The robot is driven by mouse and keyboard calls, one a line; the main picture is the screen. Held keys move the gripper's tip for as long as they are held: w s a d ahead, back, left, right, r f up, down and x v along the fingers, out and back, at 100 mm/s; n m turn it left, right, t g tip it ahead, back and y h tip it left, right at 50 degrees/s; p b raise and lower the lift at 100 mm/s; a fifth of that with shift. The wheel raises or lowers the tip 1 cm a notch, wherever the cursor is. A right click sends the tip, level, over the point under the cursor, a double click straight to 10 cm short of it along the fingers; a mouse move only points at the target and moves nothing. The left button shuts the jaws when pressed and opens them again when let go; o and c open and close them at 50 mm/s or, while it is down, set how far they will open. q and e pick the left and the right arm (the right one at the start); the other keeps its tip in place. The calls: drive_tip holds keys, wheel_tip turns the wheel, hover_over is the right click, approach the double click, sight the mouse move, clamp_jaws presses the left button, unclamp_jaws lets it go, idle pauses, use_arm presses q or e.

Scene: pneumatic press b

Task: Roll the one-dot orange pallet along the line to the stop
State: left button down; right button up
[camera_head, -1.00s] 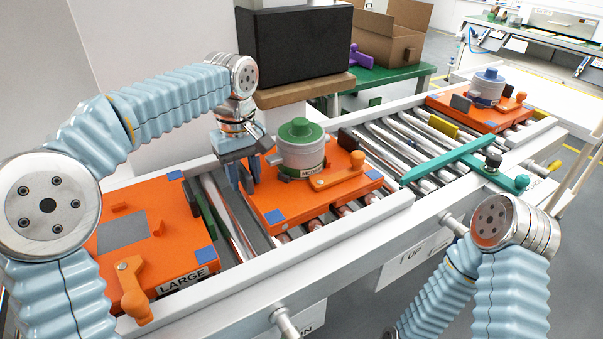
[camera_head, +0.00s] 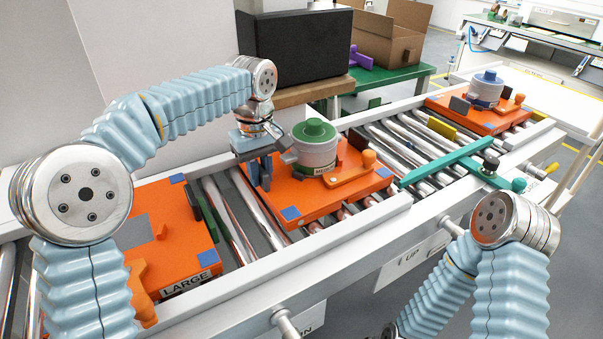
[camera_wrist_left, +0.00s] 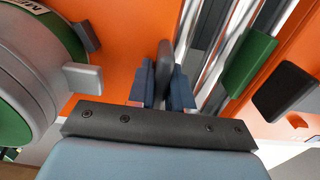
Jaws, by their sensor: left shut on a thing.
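The middle orange pallet (camera_head: 295,192) sits on the rollers and carries a grey cylinder with a green top (camera_head: 316,148). No dot mark can be made out on it. My left gripper (camera_head: 260,178) is at its left end. In the left wrist view the fingers (camera_wrist_left: 166,88) are shut on an upright grey tab (camera_wrist_left: 165,60) of this pallet. A teal bar (camera_head: 448,163) lies across the line to the right, apart from the pallet. My right arm is at the lower right; its gripper is out of view.
An orange pallet marked LARGE (camera_head: 188,255) is on the left, with a gap of bare rollers (camera_head: 228,222) between. Another orange pallet (camera_head: 462,112) with a blue-topped cylinder (camera_head: 487,85) is beyond the bar. A white rail (camera_head: 340,240) edges the line. Rollers before the bar are clear.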

sight(303, 157)
use_arm(q)
drive_tip(key=shift+w+d, duration=1)
drive_tip(key=shift+d, duration=0.45)
drive_tip(key=shift+w+d, duration=0.95)
drive_tip(key=shift+d, duration=0.55)
drive_tip(key=shift+w+d, duration=1)
drive_tip(key=shift+d, duration=0.45)
